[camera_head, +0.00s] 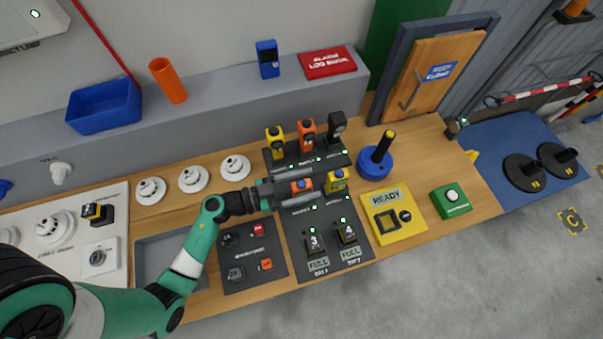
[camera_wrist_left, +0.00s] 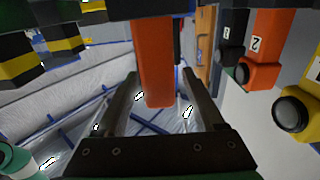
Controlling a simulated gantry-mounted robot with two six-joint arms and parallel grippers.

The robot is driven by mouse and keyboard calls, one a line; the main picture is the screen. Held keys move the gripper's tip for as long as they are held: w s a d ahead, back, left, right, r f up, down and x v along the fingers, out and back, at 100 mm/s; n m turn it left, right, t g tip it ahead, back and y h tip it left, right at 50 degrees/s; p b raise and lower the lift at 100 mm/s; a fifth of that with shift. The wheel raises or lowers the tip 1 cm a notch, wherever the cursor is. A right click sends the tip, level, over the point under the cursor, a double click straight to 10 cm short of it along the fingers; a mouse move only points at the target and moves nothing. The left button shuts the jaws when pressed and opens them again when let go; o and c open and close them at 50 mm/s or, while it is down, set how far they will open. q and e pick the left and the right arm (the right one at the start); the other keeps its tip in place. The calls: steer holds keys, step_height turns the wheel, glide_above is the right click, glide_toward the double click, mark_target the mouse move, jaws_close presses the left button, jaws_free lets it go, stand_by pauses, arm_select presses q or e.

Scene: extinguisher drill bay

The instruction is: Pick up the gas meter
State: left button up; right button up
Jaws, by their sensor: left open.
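An orange gas meter (camera_head: 302,186) with a small blue screen stands in the dark charging dock (camera_head: 290,224) in the head view. A yellow meter (camera_head: 337,181) stands just right of it. My left gripper (camera_head: 300,186) is open, with its fingers on either side of the orange meter. In the left wrist view the orange meter (camera_wrist_left: 153,65) shows between the open fingers (camera_wrist_left: 160,82); whether they touch it I cannot tell. Two dark meters (camera_head: 315,243) marked 3 and 4 sit in the dock's front row. My right gripper is not in view.
Yellow, orange and black torches (camera_head: 307,137) stand in a rack behind the dock. A blue holder (camera_head: 376,161) with a black handle and a yellow READY plate (camera_head: 394,229) stand to the right. A dark panel (camera_head: 250,256) and grey tray (camera_head: 150,252) lie left.

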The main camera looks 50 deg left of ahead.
arm_select(q)
steer(key=shift+x, duration=1.1)
jaws_close()
